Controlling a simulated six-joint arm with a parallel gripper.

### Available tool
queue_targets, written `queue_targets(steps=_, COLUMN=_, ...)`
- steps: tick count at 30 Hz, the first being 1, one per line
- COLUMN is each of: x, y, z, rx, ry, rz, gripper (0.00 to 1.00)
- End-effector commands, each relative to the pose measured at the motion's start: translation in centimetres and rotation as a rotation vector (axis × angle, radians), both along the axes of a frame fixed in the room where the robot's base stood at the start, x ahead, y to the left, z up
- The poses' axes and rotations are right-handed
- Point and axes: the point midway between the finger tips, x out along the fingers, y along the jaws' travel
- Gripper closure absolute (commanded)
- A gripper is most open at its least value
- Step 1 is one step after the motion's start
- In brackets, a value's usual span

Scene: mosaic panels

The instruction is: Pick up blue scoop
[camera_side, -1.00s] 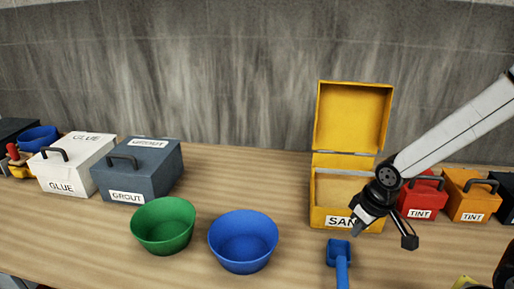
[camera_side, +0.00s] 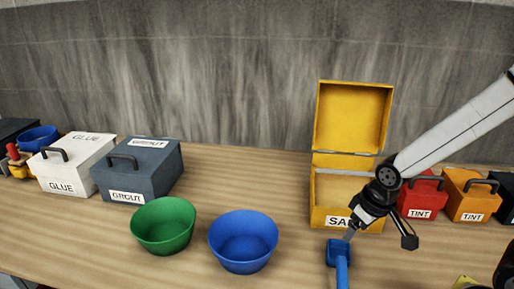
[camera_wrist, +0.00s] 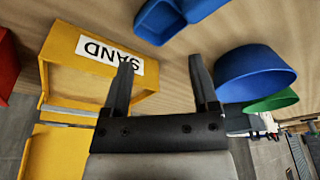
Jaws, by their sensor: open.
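The blue scoop (camera_side: 342,263) lies on the wooden table in front of the yellow sand box, its handle running toward the bottom edge of the side view. It also shows at the top of the wrist view (camera_wrist: 160,20), partly cut off by the frame. My gripper (camera_side: 352,236) is just above and beside the scoop's head in the side view; whether it touches cannot be told there. In the wrist view my gripper (camera_wrist: 163,72) has its two fingers apart with nothing between them, and the scoop lies beyond the fingertips.
The yellow sand box (camera_side: 322,216) stands open behind my gripper. A blue bowl (camera_side: 243,246) and a green bowl (camera_side: 163,230) stand to the left. Red (camera_side: 420,200) and orange (camera_side: 468,198) tint boxes are at right. Grout (camera_side: 140,172) and glue (camera_side: 72,165) boxes are farther left.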

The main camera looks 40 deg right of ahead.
Motion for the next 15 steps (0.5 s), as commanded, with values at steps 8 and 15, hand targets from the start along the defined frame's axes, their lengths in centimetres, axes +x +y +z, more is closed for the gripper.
queue_targets(steps=8, x=-0.1, y=0.9, z=-0.3, rx=0.026, ry=0.026, rz=-0.088, gripper=0.24)
queue_targets(steps=15, x=-0.7, y=2.7, z=-0.9, rx=0.071, ry=0.092, rz=-0.307, gripper=0.24)
